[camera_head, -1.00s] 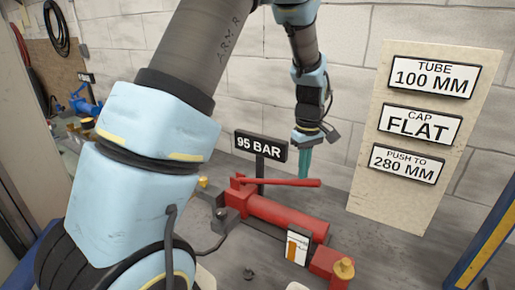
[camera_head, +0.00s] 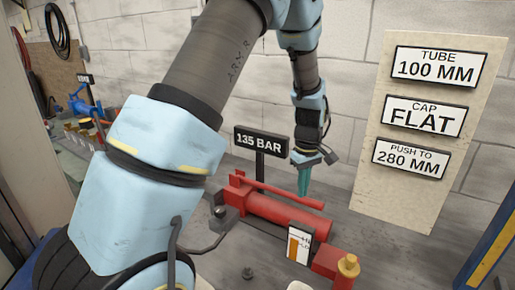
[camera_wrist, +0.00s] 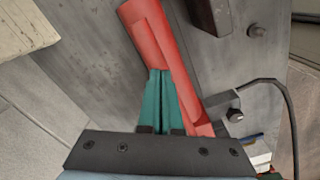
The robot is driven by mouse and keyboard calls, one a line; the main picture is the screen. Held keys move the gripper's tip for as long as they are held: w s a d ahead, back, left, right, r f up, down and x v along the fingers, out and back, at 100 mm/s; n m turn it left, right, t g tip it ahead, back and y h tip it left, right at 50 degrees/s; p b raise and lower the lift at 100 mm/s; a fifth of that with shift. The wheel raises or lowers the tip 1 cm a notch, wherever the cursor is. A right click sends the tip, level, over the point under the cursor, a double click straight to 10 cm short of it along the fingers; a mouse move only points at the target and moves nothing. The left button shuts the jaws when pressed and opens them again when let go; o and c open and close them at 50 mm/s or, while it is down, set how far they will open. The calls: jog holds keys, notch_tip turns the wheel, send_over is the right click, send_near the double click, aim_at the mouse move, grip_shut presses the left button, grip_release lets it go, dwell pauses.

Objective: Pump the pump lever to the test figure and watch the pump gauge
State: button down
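The red pump lever (camera_head: 275,190) slopes down to the right, low over the red pump body (camera_head: 272,217) on the bench. The pump gauge sign (camera_head: 261,142) behind it reads 135 BAR. A small white panel with an orange bar (camera_head: 299,243) stands in front of the pump. My gripper (camera_head: 304,192) points down at the lever, toward its free end; its teal fingers (camera_wrist: 163,100) are together in the wrist view, with red metal beyond and beside their tips. Whether the tips touch the lever is hard to tell.
A board (camera_head: 432,60) at the right carries signs reading TUBE 100 MM, CAP FLAT and PUSH TO 280 MM. A brass fitting (camera_head: 348,265) tops the red block at the pump's right end. Blue equipment (camera_head: 84,105) stands far left. Bench between pump and board is clear.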

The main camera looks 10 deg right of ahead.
notch_tip(320, 180, up, 8)
jog(key=p, duration=0.6)
jog(key=shift+r, duration=0.2)
dwell(0.6)
notch_tip(320, 180, up, 5)
jog(key=p, duration=0.4)
jog(key=shift+f, duration=0.1)
dwell(0.9)
jog(key=a+r+m+b, duration=0.2)
jog(key=a, duration=1.3)
jog(key=s+a+m, duration=0.1)
jog(key=s+a, duration=0.2)
jog(key=a, duration=0.4)
jog(key=s+a+m+t+b, duration=0.1)
jog(key=s+a+m, duration=0.1)
jog(key=s+a, duration=0.2)
jog(key=a, duration=0.3)
jog(key=shift+s+r+t+b, duration=0.2)
jog(key=shift+s+t+b, duration=0.05)
jog(key=shift+t+b, duration=0.05)
dwell(1.4)
